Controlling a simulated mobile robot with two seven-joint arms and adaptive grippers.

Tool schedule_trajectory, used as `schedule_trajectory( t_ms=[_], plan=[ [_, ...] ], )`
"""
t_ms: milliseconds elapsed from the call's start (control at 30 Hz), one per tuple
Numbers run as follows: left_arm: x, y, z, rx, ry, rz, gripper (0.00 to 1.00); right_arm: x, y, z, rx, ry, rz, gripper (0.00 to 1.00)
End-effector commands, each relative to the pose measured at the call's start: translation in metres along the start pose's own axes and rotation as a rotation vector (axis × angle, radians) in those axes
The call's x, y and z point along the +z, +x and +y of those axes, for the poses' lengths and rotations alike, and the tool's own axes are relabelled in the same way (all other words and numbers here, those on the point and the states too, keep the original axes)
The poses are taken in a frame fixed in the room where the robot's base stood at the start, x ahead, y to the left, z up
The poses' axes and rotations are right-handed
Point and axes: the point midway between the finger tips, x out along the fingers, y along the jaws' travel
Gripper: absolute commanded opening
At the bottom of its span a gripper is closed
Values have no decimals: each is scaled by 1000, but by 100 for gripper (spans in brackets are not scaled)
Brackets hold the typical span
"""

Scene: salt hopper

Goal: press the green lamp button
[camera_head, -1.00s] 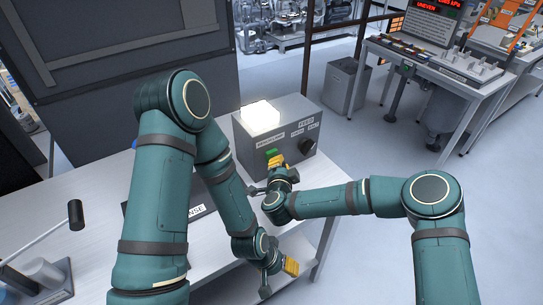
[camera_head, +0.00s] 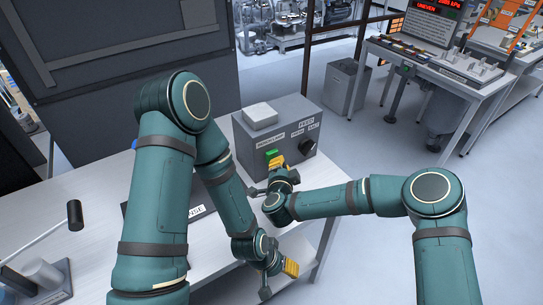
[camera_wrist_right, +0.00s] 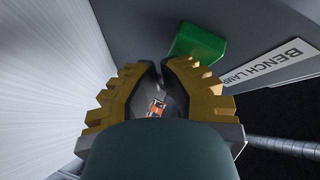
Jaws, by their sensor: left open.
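The green lamp button (camera_head: 271,154) sits on the front of a grey control box, beside a label. In the right wrist view the green button (camera_wrist_right: 198,43) is just beyond and right of my fingertips, near a "BENCH LAMP" label (camera_wrist_right: 282,62). My right gripper (camera_head: 278,162) is at the box front by the button; its yellow fingertips (camera_wrist_right: 161,66) are drawn together with nothing between them. I cannot tell whether they touch the button. The lamp block (camera_head: 261,115) on the box top is dull white. My left gripper (camera_head: 289,267) is open and low by the table's front edge.
The grey control box (camera_head: 246,148) stands on a pale table (camera_head: 92,177) and has a black knob (camera_head: 308,145) on the right of its front. A lever stand (camera_head: 45,281) is at the lower left. A grey bin (camera_head: 343,86) stands on the floor behind.

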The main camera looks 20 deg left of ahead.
Motion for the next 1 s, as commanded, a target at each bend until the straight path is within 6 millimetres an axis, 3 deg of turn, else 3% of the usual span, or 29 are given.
schedule_trajectory(
  t_ms=[700,1000],
  plan=[
    [-1,-5,2,0,0,0,60,-24,-44,24,0,-1,0,0],
    [-1,-5,2,0,0,0,60,-26,-48,26,0,0,0,0]
  ],
)
